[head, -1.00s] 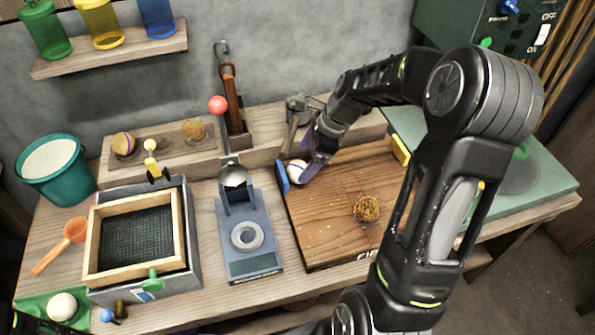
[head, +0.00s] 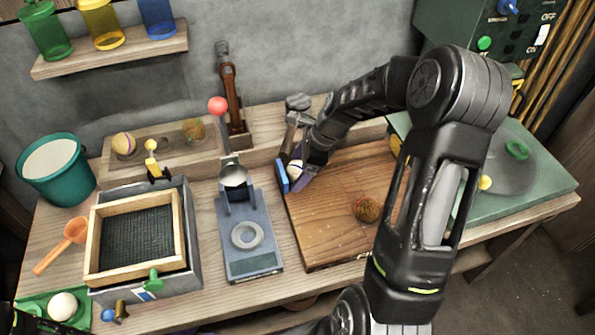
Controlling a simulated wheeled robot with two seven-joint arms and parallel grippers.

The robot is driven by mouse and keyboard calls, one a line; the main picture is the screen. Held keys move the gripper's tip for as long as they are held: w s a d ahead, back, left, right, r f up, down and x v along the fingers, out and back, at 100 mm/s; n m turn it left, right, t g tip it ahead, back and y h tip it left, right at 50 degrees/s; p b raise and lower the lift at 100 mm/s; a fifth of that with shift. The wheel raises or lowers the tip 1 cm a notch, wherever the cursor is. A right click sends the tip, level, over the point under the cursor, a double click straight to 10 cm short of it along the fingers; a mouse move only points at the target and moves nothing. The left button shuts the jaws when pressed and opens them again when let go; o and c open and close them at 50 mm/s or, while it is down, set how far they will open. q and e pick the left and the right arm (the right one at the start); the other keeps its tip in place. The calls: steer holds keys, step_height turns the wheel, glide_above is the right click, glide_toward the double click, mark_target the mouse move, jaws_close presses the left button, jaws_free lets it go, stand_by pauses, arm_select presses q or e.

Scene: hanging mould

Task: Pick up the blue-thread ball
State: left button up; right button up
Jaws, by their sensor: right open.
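The blue-thread ball (head: 294,171) is pale with a dark bluish band and sits at the back left corner of the wooden board (head: 330,230), beside a small blue upright plate (head: 282,177). My right gripper (head: 297,172) reaches down over this corner from the right. It is open, with its fingers close around the ball. Part of the ball is hidden by the gripper, and I cannot tell whether the fingers touch it. My left gripper is not clearly in view; only a dark shape shows at the bottom left edge.
A brown thread ball (head: 366,208) lies on the board. Other balls (head: 124,143) rest on the back ledge. A grey press (head: 250,235) stands left of the board, then a wood-framed sieve box (head: 137,235) and a teal bucket (head: 56,170). A hammer-like tool stands behind my gripper.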

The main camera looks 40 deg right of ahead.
steer(key=shift+c, duration=0.2)
steer(key=c, duration=1.6)
steer(key=shift+r+p, duration=0.3)
